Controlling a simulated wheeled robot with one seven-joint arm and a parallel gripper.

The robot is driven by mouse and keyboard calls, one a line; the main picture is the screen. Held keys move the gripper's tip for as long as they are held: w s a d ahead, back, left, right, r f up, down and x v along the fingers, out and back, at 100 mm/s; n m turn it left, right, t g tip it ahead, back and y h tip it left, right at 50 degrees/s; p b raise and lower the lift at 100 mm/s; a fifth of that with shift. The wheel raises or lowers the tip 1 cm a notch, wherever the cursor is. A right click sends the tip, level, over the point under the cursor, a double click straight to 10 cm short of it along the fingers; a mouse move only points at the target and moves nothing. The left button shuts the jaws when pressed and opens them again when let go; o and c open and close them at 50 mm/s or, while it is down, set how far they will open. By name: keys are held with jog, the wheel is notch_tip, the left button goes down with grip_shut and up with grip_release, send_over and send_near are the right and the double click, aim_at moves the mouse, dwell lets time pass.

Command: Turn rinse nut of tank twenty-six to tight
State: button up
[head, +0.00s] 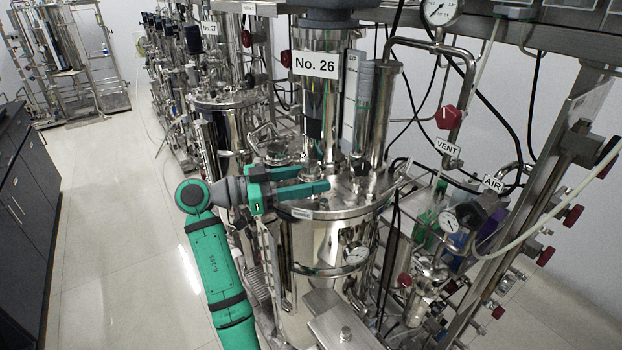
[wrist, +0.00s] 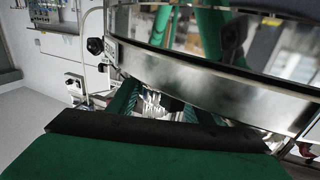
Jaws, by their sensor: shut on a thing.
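Tank twenty-six (head: 322,255) is a shiny steel vessel with a "No. 26" sign (head: 316,64) above it. A small label (head: 303,213), too small to read surely, sits on its lid rim. My gripper (head: 312,180) reaches in from the left, low over the lid edge, with its green fingers pointing right. In the wrist view the fingers (wrist: 158,103) close on a small shiny metal part, the rinse nut (wrist: 152,103), beside the tank's curved rim (wrist: 200,85). In the head view the nut is hidden by the fingers, and its turn angle cannot be told.
Tank 27 (head: 225,125) stands behind to the left. Steel columns and pipes rise from the lid close to my gripper. A red VENT knob (head: 448,117), AIR valve and hoses are at the right. The aisle floor (head: 105,240) at the left is clear.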

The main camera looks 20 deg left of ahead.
jog(key=shift+d+f, duration=0.1)
dwell(0.3)
jog(key=o, duration=1)
jog(key=shift+c, duration=0.2)
jog(key=shift+o, duration=0.5)
jog(key=shift+n+t+y, duration=0.3)
